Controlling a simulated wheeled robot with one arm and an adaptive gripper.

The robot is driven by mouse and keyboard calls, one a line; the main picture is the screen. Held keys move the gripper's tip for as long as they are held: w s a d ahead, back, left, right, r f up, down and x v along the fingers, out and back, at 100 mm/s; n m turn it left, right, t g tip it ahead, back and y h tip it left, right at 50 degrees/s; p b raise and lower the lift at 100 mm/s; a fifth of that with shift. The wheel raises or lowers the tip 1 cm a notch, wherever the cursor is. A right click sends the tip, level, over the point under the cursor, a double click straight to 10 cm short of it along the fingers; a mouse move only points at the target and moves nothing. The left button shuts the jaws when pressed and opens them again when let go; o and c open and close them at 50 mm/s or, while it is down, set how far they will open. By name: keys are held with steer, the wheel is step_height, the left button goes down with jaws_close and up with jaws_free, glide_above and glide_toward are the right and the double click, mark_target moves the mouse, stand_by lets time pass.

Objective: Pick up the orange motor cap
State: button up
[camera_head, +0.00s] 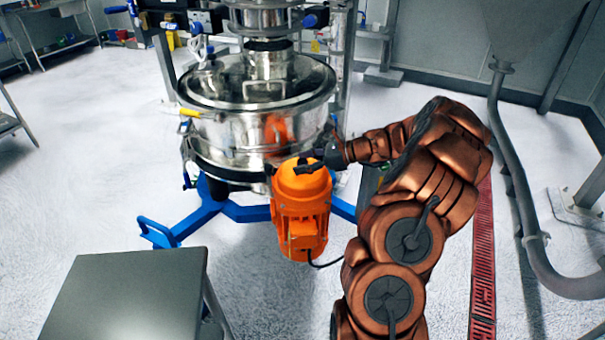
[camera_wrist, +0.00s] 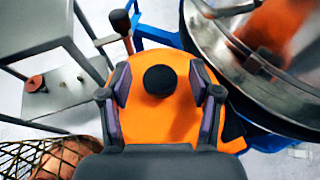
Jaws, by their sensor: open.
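The orange motor cap (camera_head: 290,183) tops the orange motor, which hangs upright on the near side of the steel sifter. In the wrist view the cap (camera_wrist: 175,122) fills the middle, with a round black knob (camera_wrist: 160,79) on its top. My gripper (camera_head: 311,167) is over the cap in the head view and hides part of its top. In the wrist view my gripper (camera_wrist: 160,75) is open, with one finger on each side of the knob. Nothing is held. I cannot tell whether the fingers touch the cap.
The round steel sifter (camera_head: 225,130) stands just behind the motor on blue legs (camera_head: 195,215). A grey table (camera_head: 125,300) is at the front left. A black cable (camera_head: 328,264) leaves the motor's lower side. A grey pipe (camera_head: 515,190) runs down at right.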

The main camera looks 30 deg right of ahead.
steer(key=shift+w+a, duration=0.1)
jaws_close()
stand_by(0.5)
